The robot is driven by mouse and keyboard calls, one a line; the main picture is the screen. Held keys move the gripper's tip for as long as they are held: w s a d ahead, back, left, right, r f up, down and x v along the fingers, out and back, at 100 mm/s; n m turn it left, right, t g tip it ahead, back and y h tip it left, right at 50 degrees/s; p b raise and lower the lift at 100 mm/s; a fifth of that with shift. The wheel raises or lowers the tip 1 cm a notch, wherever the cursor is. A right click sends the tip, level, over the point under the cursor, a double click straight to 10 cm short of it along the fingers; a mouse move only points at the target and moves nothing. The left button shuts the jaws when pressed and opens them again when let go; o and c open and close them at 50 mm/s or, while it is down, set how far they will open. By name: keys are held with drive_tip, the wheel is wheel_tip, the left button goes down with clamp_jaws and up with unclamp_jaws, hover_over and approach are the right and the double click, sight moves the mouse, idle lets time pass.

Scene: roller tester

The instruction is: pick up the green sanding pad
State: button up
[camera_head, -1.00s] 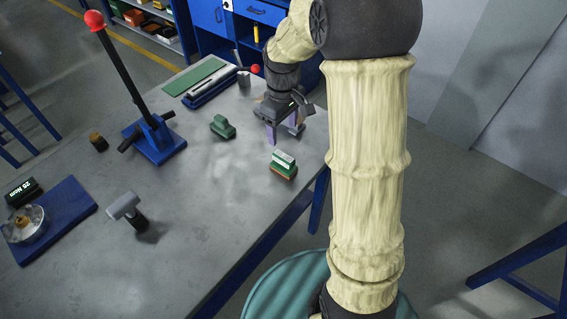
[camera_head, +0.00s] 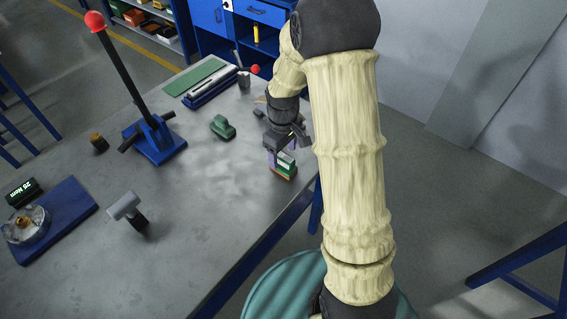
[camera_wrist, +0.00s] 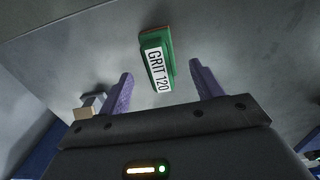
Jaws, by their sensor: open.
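The green sanding pad (camera_wrist: 171,58) has a white label reading GRIT 120 and a brown edge layer. In the wrist view it lies ahead of and between the two purple fingers, tilted slightly. In the head view the pad (camera_head: 286,168) sits on the grey bench near its right edge, partly hidden by my gripper. My gripper (camera_wrist: 160,85) is open, with a finger on each side of the pad's line and nothing held. In the head view my gripper (camera_head: 279,157) is right at the pad; I cannot tell whether it touches.
A green mat (camera_head: 194,77) lies at the back. The front middle is mostly clear.

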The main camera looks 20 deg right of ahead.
sight(284, 156)
wheel_tip(284, 156, down, 5)
drive_tip(key=shift+s+d+r, duration=0.1)
drive_tip(key=shift+r, duration=0.1)
drive_tip(key=shift+c, duration=0.4)
drive_tip(key=c, duration=1)
